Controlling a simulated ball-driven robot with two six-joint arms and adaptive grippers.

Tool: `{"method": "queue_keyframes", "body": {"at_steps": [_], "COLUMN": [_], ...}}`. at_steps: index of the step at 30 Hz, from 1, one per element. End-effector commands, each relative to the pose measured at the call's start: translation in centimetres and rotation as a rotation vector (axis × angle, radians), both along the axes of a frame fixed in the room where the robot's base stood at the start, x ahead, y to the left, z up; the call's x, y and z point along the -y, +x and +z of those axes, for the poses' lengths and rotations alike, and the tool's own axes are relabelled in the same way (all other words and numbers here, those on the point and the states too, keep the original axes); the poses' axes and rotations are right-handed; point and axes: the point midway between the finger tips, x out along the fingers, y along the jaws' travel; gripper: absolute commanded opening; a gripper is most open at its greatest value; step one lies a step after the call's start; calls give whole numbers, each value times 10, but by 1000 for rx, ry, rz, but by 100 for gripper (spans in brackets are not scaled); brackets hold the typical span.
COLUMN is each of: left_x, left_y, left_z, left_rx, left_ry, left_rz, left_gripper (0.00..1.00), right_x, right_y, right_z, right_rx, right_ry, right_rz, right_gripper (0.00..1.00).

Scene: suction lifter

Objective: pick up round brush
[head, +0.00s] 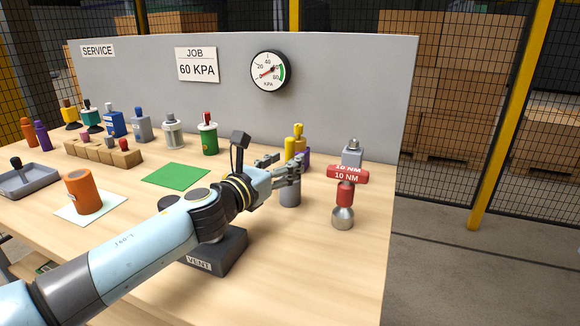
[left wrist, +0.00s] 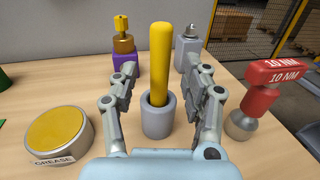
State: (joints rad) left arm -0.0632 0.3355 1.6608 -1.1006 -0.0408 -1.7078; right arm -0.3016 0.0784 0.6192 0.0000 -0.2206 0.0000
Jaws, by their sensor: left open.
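The round brush shows as a thick yellow handle (left wrist: 160,60) standing upright in a grey cup (left wrist: 158,122) in the left wrist view. Its lower end is hidden inside the cup. In the head view the yellow handle (head: 289,149) shows above my left gripper, and the grey cup (head: 289,196) shows below it. My left gripper (head: 284,164) is open. In the left wrist view its fingers (left wrist: 159,78) stand on either side of the handle, with visible gaps on both sides. My right gripper is in neither view.
A red 10 NM torque tool (head: 346,190) stands right of the cup. A purple-based item with a yellow top (left wrist: 123,46) and a grey fitting (left wrist: 188,45) stand behind. A grease tin (left wrist: 60,142) is at left. A VENT box (head: 226,252) lies under my arm.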

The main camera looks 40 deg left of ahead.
Motion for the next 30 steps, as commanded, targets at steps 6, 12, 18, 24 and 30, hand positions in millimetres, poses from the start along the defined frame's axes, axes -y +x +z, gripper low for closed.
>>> {"method": "queue_keyframes", "body": {"at_steps": [6,12,18,24,30], "left_x": [-1,-1,-1,-1,-1], "left_y": [25,26,26,26,26], "left_z": [1,0,0,0,0], "left_rx": [0,0,0,0,0], "left_ry": [-1,-1,-1,-1,-1], "left_rz": [0,0,0,0,0], "left_gripper": [48,48,24,0,0], "right_x": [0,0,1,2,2], "right_y": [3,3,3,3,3], "right_z": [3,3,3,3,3], "right_rx": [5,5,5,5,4], "right_ry": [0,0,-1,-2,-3], "right_rz": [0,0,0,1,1], "right_gripper": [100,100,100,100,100]}}
